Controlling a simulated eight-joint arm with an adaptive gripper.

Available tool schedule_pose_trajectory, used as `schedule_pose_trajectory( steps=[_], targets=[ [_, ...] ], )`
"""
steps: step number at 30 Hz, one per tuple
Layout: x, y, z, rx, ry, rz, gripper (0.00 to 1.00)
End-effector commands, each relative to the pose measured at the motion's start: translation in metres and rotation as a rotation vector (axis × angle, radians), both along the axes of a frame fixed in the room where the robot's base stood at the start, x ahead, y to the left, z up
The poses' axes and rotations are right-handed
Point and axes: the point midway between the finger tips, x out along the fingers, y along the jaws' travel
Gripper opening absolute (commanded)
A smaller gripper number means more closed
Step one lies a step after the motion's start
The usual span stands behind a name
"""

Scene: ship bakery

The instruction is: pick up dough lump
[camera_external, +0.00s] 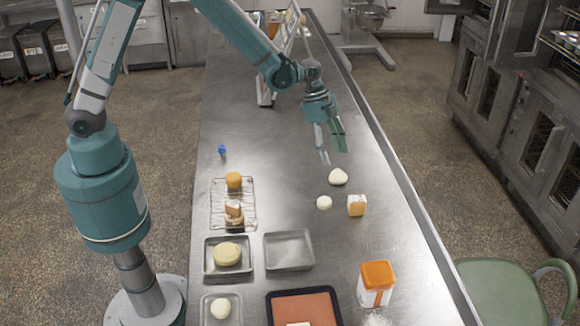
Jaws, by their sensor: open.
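Pale, rounded lumps that look like dough lie in several places, and I cannot tell which one the task means. One lump (338,177) lies on the bare steel table (270,120), right of the middle. A smaller round lump (324,202) lies just in front of it. A larger flattened lump (227,254) sits in a grey tray (208,268), and another small one (220,307) is in a tray at the front. My gripper (333,156) is open and empty, pointing down above the table, just beyond the first lump. Nothing hides that lump.
An orange-and-white block (356,205) stands close right of the lumps. A wire rack (217,212) with baked pieces, an empty tray (289,250) and an orange-lidded container (376,284) stand nearer. A small blue item (222,150) lies left. The table between is clear.

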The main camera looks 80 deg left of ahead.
Motion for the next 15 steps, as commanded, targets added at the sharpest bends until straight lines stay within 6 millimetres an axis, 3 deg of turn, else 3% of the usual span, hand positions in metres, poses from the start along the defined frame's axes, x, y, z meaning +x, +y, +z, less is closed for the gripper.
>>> schedule_pose_trajectory(
  steps=[15],
  targets=[
    [0.005,-0.006,-0.018,0.000,0.000,-0.001,0.51]
  ],
)
